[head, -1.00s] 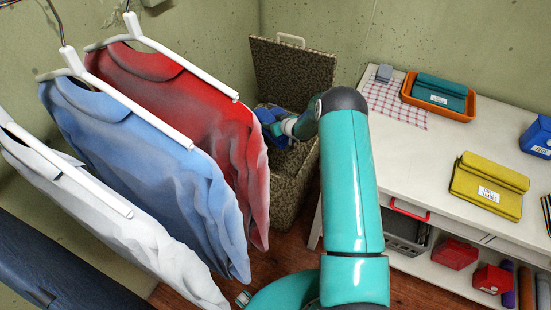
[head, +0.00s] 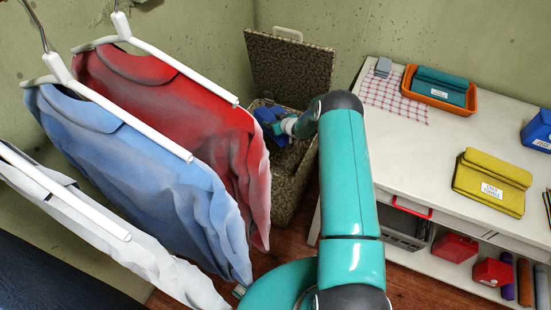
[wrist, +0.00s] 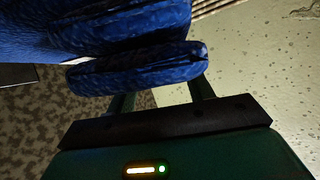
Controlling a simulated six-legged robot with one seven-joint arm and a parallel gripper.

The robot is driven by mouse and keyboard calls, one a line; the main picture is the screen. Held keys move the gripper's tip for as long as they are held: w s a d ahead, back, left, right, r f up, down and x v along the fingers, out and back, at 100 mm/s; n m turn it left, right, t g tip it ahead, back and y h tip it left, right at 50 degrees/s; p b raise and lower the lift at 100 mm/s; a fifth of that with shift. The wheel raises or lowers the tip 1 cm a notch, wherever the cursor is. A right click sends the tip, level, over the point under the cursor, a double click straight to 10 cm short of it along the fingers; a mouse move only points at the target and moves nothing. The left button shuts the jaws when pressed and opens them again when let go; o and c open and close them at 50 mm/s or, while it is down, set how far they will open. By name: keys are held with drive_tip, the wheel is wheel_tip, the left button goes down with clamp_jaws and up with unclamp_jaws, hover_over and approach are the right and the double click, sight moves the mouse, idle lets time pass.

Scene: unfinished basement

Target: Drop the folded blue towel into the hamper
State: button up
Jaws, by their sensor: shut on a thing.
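The folded blue towel (head: 267,119) is in my gripper (head: 283,127), at the open mouth of the speckled brown hamper (head: 292,187). The hamper's lid (head: 290,70) stands up open against the back wall. In the wrist view, the towel (wrist: 140,68) fills the upper left, with the fingers shut on it and the speckled hamper surface (wrist: 40,115) beyond. The red shirt and my arm hide part of the hamper, and I cannot tell how far the towel is below its rim.
Red (head: 165,95), blue (head: 140,165) and white (head: 110,240) shirts hang on hangers at left, close to the hamper. A white table (head: 405,165) stands at right with a teal towel in an orange tray (head: 475,103), a yellow towel (head: 490,182) and a blue labelled item (head: 540,132).

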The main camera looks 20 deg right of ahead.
drive_tip(key=shift+f, duration=0.3)
drive_tip(key=o, duration=1.2)
drive_tip(key=v, duration=0.7)
drive_tip(key=shift+s, duration=0.2)
drive_tip(key=shift+d, duration=0.1)
